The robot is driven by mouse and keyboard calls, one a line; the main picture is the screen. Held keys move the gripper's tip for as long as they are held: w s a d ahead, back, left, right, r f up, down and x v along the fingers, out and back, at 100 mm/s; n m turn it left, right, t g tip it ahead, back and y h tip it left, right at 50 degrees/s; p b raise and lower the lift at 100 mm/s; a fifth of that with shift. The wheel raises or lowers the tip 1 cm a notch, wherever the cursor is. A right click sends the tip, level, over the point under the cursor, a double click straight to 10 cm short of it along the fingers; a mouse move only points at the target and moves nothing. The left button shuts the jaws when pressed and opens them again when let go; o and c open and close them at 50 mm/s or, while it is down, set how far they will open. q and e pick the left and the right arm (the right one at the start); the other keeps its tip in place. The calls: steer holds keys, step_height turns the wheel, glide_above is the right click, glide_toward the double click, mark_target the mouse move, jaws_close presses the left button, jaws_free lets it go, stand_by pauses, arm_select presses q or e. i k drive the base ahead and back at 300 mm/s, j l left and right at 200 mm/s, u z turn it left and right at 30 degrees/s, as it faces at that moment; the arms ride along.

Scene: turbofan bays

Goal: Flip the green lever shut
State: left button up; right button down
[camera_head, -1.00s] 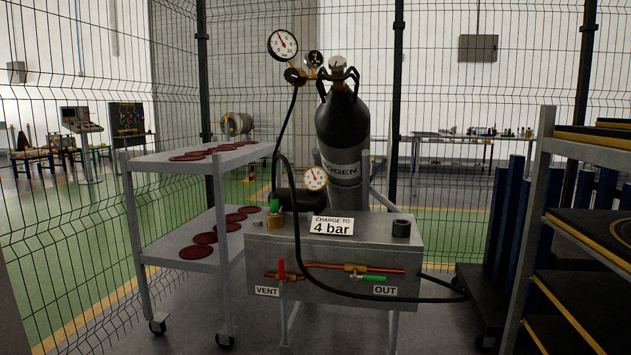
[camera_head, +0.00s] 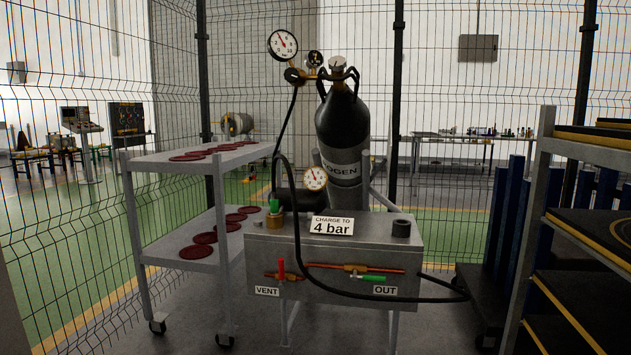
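A green lever (camera_head: 369,278) sits on the brass valve at the right of the grey charging box (camera_head: 345,238), just above the OUT label (camera_head: 385,290). It lies level, along the line of the copper pipe (camera_head: 325,266). A second green handle (camera_head: 274,206) stands upright on a brass fitting (camera_head: 274,222) at the box's top left. A red lever (camera_head: 281,268) points up above the VENT label (camera_head: 267,291). Neither of my grippers is in view.
A black hose (camera_head: 375,297) loops across the box front. A black gas cylinder (camera_head: 342,125) and gauges (camera_head: 283,45) stand behind. A trolley with red discs (camera_head: 198,252) is left; a shelf rack (camera_head: 535,190) is right. The space before the box looks clear.

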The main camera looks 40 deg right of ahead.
mark_target(374, 279)
steer(key=l+z, duration=0.75)
steer(key=i+l+z, duration=0.1)
steer(key=l+z, duration=0.25)
steer(key=i+j+z, duration=0.15)
steer(key=z, duration=0.3)
